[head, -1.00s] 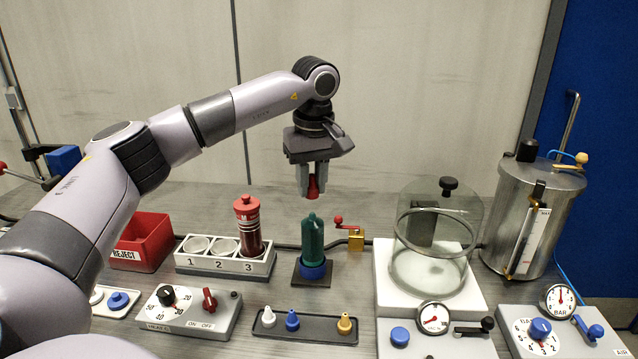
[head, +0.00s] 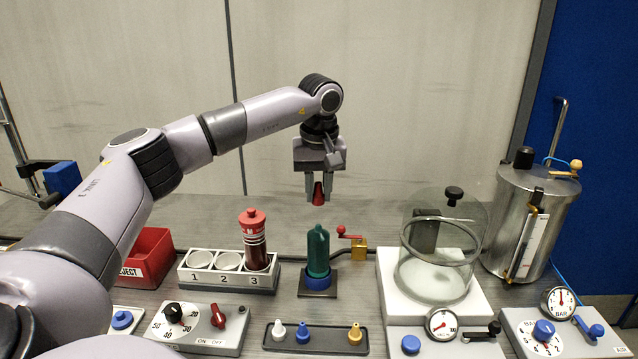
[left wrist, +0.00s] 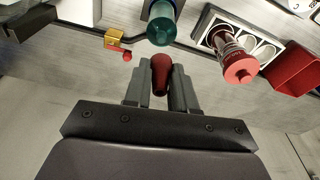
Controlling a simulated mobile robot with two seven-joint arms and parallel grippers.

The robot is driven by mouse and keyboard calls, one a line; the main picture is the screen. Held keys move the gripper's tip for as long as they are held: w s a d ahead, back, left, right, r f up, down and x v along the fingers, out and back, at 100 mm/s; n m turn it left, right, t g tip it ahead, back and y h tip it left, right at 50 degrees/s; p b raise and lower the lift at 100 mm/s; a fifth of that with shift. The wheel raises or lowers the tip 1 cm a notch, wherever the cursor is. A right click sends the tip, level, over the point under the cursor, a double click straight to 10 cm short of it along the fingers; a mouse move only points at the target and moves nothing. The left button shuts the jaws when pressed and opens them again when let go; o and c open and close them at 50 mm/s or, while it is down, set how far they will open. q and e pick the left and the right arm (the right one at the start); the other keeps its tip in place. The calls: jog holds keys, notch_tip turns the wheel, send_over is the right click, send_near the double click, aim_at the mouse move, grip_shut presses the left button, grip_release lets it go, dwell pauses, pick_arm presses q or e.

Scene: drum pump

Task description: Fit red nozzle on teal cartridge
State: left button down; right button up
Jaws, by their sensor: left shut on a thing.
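My left gripper (head: 318,190) is shut on the red nozzle (head: 318,194) and holds it above the bench with its narrow end up. The teal cartridge (head: 318,252) stands upright in a blue holder on a dark base. The nozzle hangs over the cartridge with a gap between them. In the left wrist view the red nozzle (left wrist: 161,73) sits between the fingers, and the teal cartridge (left wrist: 161,27) is just beyond it. My right gripper is not in view.
A three-place rack (head: 212,276) holds a dark red cartridge (head: 255,242) in place 3. A red reject bin (head: 148,258) is at left. A tray (head: 270,343) with several nozzles is in front. A glass bell jar (head: 440,262) and a brass block with red crank (head: 358,248) are right.

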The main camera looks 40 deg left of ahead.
pick_arm(q)
jog(key=shift+f, duration=2)
jog(key=shift+f, duration=1.15)
dwell(1.9)
jog(key=shift+c, duration=1.9)
grip_release()
jog(key=shift+r, duration=3.5)
